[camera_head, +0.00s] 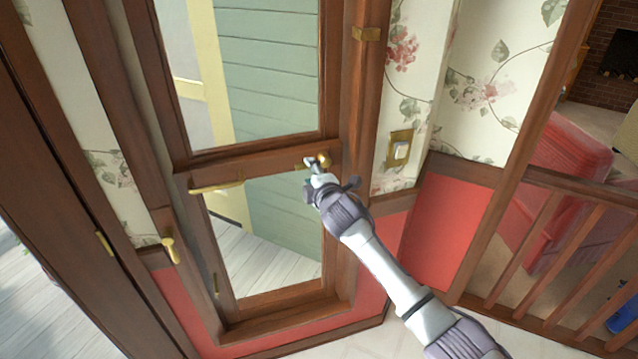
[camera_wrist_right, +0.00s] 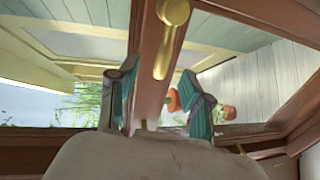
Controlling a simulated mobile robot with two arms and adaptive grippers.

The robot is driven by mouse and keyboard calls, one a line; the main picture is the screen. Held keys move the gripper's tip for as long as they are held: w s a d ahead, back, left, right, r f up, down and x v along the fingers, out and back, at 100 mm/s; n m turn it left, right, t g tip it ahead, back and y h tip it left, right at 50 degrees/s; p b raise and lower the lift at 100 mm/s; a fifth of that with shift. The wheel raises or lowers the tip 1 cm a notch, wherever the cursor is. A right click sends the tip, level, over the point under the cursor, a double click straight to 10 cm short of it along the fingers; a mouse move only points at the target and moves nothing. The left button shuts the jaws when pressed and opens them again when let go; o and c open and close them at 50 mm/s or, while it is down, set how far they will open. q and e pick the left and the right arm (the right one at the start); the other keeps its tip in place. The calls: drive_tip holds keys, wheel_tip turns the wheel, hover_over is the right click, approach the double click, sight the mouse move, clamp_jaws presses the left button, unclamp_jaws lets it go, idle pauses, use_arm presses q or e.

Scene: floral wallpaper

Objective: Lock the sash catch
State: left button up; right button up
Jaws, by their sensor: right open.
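The sash catch (camera_head: 324,158) is a small brass piece at the right end of the window's wooden middle rail (camera_head: 264,161). In the right wrist view a brass piece with a round knob and a narrow arm (camera_wrist_right: 173,14) lies along a wooden bar, and I take it for the catch. My right gripper (camera_head: 313,163) is at the catch in the head view, partly covering it. In the wrist view its two teal fingers (camera_wrist_right: 157,80) are spread either side of the bar, with nothing held. Contact with the catch cannot be told. My left gripper is not in view.
A brass handle (camera_head: 216,186) is on the rail's left part. A brass lever (camera_head: 170,248) sits on the frame at left. A switch plate (camera_head: 400,150) is on the floral wall to the right. A wooden railing (camera_head: 560,240) stands at lower right.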

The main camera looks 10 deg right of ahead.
drive_tip(key=v, duration=0.6)
idle(0.3)
drive_tip(key=s+d+f+m+g+h+b, duration=0.1)
drive_tip(key=s+d+f+m+g, duration=0.2)
drive_tip(key=s+f, duration=0.8)
drive_tip(key=s+d+f+m+g+h+b, duration=0.1)
drive_tip(key=s+d+f+m+g, duration=0.15)
drive_tip(key=f, duration=1.65)
drive_tip(key=s+d+f+m+g+b, duration=0.15)
drive_tip(key=s+d+f+m, duration=0.4)
drive_tip(key=f, duration=0.95)
drive_tip(key=s+d+f+m+g, duration=0.1)
drive_tip(key=s+f, duration=0.5)
drive_tip(key=s, duration=0.8)
drive_tip(key=s+d+f+m+g+b, duration=0.1)
drive_tip(key=s+f, duration=0.6)
drive_tip(key=s, duration=0.7)
drive_tip(key=s+d+f+m+g+h+b, duration=0.1)
drive_tip(key=s+f+m+g, duration=0.3)
drive_tip(key=s, duration=1)
wheel_tip(320, 180, down, 3)
drive_tip(key=shift+s+d+r+g, duration=0.1)
drive_tip(key=shift+s+d+g, duration=0.2)
drive_tip(key=shift+d+g, duration=0.4)
